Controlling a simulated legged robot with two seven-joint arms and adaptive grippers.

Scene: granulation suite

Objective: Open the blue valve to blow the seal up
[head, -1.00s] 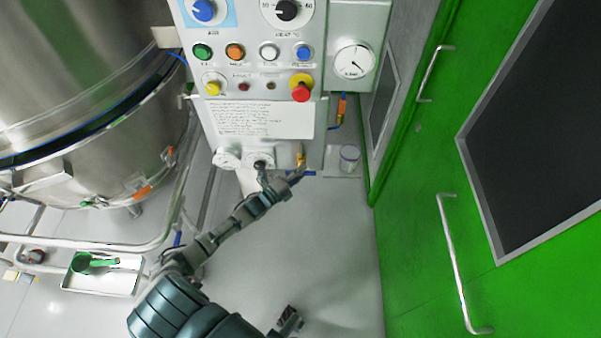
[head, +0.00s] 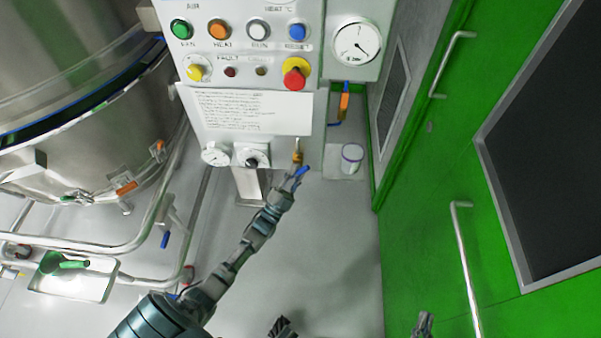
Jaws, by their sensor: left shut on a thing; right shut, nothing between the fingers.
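The blue valve has a brass body (head: 297,158) under the lower front of the control panel, with a short blue lever (head: 304,171). The lever lies diagonally, its far end up and to the right. My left gripper (head: 296,179) is shut at the lever, its fingers hiding part of it. My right gripper (head: 423,324) is shut and empty at the bottom edge, well away from the valve and mostly cut off.
The control panel (head: 251,111) has buttons and a red emergency stop (head: 295,73). A pressure gauge (head: 357,43) is at its right. A lidded jar (head: 351,157) stands beside the valve. A steel vessel (head: 80,90) is left; a green door (head: 430,220) is right. The middle floor is clear.

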